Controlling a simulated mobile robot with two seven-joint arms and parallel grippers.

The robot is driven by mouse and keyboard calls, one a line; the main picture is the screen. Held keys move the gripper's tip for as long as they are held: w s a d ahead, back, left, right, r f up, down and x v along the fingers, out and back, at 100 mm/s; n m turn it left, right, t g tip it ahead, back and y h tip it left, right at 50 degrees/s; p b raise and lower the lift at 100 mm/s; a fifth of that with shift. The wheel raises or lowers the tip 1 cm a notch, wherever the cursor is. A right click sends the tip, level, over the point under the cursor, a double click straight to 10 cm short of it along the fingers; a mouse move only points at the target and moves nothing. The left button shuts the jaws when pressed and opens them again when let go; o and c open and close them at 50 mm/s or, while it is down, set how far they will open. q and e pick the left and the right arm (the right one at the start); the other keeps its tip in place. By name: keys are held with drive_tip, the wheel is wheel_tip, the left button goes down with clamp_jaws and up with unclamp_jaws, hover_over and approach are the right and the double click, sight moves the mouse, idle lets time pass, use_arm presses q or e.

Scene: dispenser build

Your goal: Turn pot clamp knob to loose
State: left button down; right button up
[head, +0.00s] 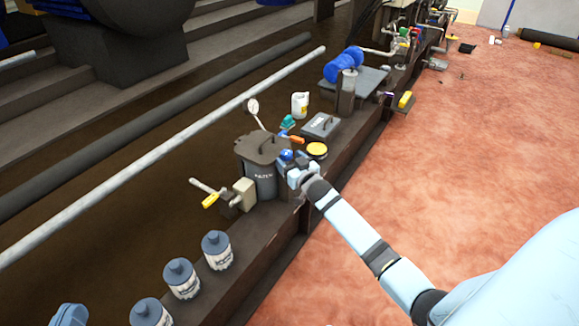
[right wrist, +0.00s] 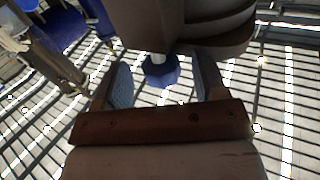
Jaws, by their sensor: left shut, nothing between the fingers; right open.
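The pot (head: 262,180) is a dark grey lidded vessel with pale lettering, standing on the long brown bench. A small blue part (head: 286,155), perhaps the clamp knob, shows at its right side, partly hidden by my gripper. My right gripper (head: 296,174) is beside the pot, at the end of the pale blue arm. In the right wrist view, its two fingers (right wrist: 163,88) are open. A blue knob-like piece (right wrist: 162,74) on a pale stem appears between them; I cannot tell whether they touch it.
A valve with a yellow handle (head: 211,200) is left of the pot. Several capped bottles (head: 217,250) stand nearer along the bench. A grey lidded box (head: 320,126) and a yellow-topped round tin (head: 317,150) sit close to the right.

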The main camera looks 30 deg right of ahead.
drive_tip(key=shift+w, duration=0.3)
drive_tip(key=c, duration=0.9)
drive_tip(key=shift+r, duration=0.1)
